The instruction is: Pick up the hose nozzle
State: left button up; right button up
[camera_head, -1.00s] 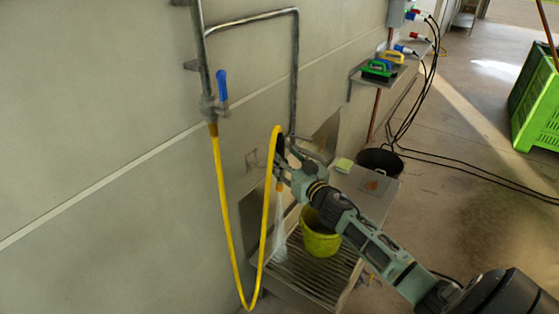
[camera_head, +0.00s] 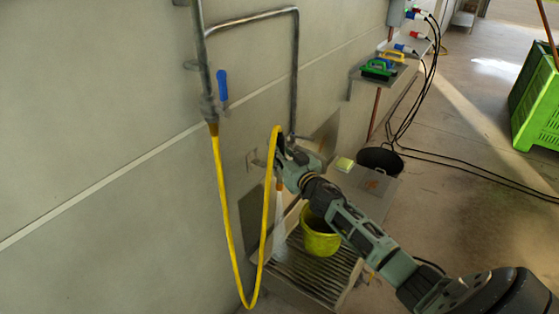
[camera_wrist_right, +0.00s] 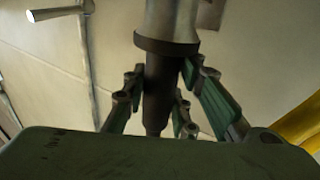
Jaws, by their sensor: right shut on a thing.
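The hose nozzle hangs at the end of the yellow hose (camera_head: 222,190); its orange tip (camera_head: 280,184) shows in the head view, with a pale spray below it. My right gripper (camera_head: 281,160) is at the nozzle, just under the hose's bend, and hides most of the nozzle's body. In the right wrist view the nozzle (camera_wrist_right: 160,78) is a dark and grey cylinder between the green-padded fingers of my right gripper (camera_wrist_right: 170,95), which is shut on it. My left gripper is not in view.
A yellow-green bucket (camera_head: 320,240) stands on a slatted metal grate (camera_head: 305,272) below. A blue-handled valve (camera_head: 221,88) and pipes are on the wall. A shelf (camera_head: 378,76) holds brushes. Black cables (camera_head: 440,160) cross the floor. A green crate (camera_head: 535,100) stands at the far right.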

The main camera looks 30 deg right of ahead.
grip_shut()
jog(key=shift+r, duration=0.15)
jog(key=shift+r, duration=0.3)
notch_tip(320, 180, up, 31)
jog(key=p, duration=1.5)
jog(key=shift+f+p, duration=0.15)
jog(key=shift+p, duration=0.2)
jog(key=shift+s, duration=0.1)
